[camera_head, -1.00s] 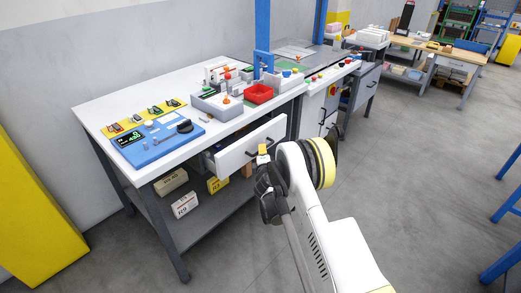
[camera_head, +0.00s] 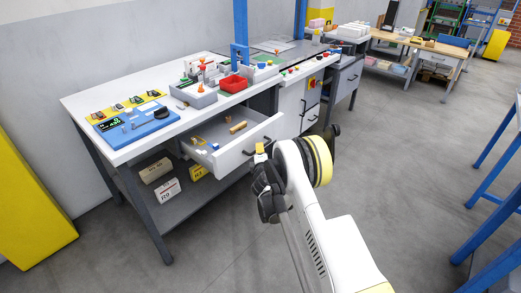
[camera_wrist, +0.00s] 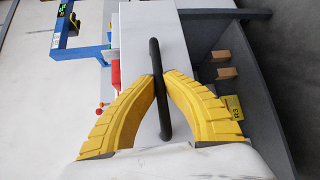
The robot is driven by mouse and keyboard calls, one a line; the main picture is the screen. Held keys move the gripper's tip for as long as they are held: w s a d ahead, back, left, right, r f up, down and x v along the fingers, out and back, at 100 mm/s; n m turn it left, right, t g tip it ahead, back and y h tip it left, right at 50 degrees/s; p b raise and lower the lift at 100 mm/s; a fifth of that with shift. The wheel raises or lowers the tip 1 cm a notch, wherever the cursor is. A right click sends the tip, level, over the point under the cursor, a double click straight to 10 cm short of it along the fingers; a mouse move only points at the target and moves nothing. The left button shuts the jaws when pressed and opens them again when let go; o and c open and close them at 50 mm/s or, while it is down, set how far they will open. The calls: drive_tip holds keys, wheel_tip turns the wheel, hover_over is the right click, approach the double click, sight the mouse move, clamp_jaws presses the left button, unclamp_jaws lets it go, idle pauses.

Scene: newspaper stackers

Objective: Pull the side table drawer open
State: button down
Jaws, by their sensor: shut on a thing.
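The side table (camera_head: 88,104) has a white top and dark grey legs. Its white-fronted drawer (camera_head: 236,152) stands well out from under the top, with several small items showing inside. The drawer's black bar handle is partly hidden behind my gripper (camera_head: 262,150) in the head view. In the wrist view the handle (camera_wrist: 156,65) passes between the two yellow fingers of my gripper (camera_wrist: 160,88). The fingers are closed around the bar, one on each side. The white drawer front (camera_wrist: 135,30) lies just behind the handle.
A blue tray (camera_head: 137,123) with a device and a red bin (camera_head: 233,84) stand on the tabletop. Boxes (camera_head: 157,171) sit on the lower shelf. The floor (camera_head: 400,180) in front is clear, with blue frames at the right edge.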

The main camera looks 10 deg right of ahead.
drive_tip(key=shift+d, duration=0.15)
drive_tip(key=c, duration=1.5)
unclamp_jaws()
drive_tip(key=shift+d, duration=0.1)
drive_tip(key=shift+o, duration=0.2)
drive_tip(key=v, duration=0.7)
drive_tip(key=shift+s+a, duration=0.2)
drive_tip(key=shift+s, duration=0.05)
